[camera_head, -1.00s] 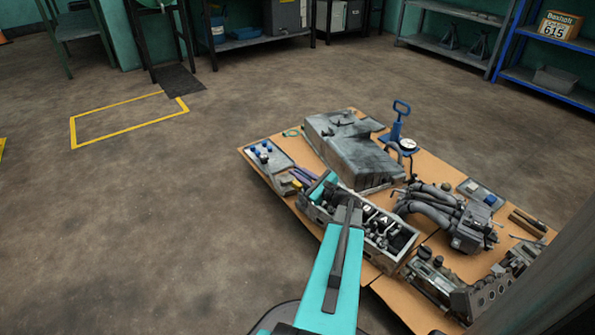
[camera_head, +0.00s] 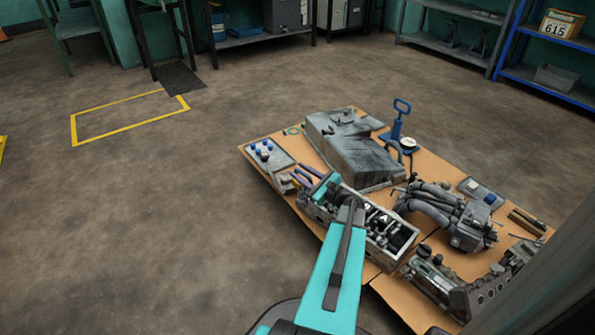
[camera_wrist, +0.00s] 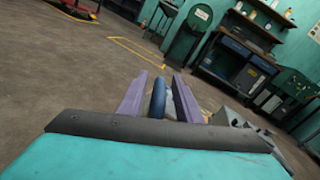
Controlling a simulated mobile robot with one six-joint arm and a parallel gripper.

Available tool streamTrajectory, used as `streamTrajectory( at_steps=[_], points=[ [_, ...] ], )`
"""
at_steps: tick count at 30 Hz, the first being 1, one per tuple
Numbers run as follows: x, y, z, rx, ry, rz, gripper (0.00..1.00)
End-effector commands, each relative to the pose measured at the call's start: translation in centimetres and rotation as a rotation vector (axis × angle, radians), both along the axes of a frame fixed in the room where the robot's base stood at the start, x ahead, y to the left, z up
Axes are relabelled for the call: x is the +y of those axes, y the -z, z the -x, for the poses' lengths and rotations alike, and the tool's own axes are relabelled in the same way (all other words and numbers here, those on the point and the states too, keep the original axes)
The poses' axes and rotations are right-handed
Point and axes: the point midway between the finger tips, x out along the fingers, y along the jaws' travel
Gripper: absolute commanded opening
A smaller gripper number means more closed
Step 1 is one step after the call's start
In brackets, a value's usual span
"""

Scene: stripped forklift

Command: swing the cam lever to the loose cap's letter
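My gripper (camera_head: 308,175) reaches past the left end of a grey open engine block (camera_head: 372,245) on the bench; my teal wrist hides part of that end. Its two purple fingers stand apart in the wrist view (camera_wrist: 158,98). A dark blue rounded bar (camera_wrist: 158,100), perhaps the lever's handle, shows between them; I cannot tell whether they touch it. Pale letter marks (camera_head: 370,211) show inside the block, too small to read surely. A grey tray (camera_head: 283,160) left of the gripper holds small blue and white caps (camera_head: 263,150). Which cap is loose I cannot tell.
A big grey cover (camera_head: 350,155) lies behind the block. A blue hand pump with a gauge (camera_head: 398,125), a hose-covered engine part (camera_head: 450,215) and another small tray (camera_head: 480,192) stand to the right. The floor left of the bench is clear.

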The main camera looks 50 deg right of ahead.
Motion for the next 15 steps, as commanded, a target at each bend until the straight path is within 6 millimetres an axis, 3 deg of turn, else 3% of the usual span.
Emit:
streamTrajectory(
  at_steps=[15],
  points=[
    [1.1, -0.2, 7.3, 0.001, 0.003, -0.001, 0.31]
  ],
)
